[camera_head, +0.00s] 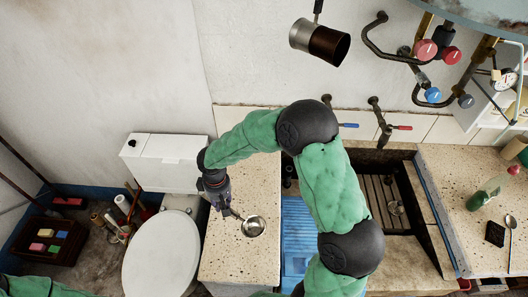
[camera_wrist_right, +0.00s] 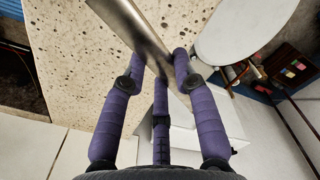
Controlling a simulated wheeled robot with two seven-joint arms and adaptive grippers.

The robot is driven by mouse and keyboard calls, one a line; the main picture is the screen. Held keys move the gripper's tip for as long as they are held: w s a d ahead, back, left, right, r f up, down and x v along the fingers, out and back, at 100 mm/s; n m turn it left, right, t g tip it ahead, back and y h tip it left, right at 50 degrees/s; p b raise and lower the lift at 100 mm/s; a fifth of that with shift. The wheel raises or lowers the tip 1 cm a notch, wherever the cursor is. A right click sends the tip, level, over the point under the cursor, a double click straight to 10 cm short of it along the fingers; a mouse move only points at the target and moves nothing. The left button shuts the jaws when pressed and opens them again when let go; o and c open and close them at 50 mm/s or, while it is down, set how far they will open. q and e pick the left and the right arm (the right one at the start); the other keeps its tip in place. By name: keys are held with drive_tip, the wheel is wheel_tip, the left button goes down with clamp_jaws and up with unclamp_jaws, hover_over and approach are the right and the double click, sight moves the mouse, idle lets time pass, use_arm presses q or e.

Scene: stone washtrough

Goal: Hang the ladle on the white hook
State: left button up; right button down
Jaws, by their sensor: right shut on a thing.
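The ladle is metal, with a small round bowl (camera_head: 253,226) over the speckled stone counter in the head view. I cannot tell whether the bowl touches the counter. My right gripper (camera_head: 226,207) is at the counter's left edge, shut on the ladle's handle. In the right wrist view the shiny handle (camera_wrist_right: 140,25) runs slanting between the purple fingers of the gripper (camera_wrist_right: 157,75). I cannot make out a white hook in either view. My left gripper is out of view.
The speckled counter (camera_head: 242,262) is mostly bare. A white toilet (camera_head: 160,255) stands to its left. A blue ribbed board (camera_head: 297,235) and a sink with a slatted rack (camera_head: 382,200) lie to the right. A dark pot (camera_head: 320,40) hangs on the wall, near pipes and taps (camera_head: 425,50).

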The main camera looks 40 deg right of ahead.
drive_tip(key=w+d+r+n+p, duration=0.1)
drive_tip(key=d+n+p, duration=0.3)
drive_tip(key=n, duration=0.8)
drive_tip(key=w+d+r+n+p, duration=0.1)
drive_tip(key=d+r+n+p, duration=0.1)
drive_tip(key=n, duration=1)
drive_tip(key=shift+w+d+r+n+p, duration=0.4)
drive_tip(key=shift+d+p, duration=0.45)
drive_tip(key=shift+d, duration=0.3)
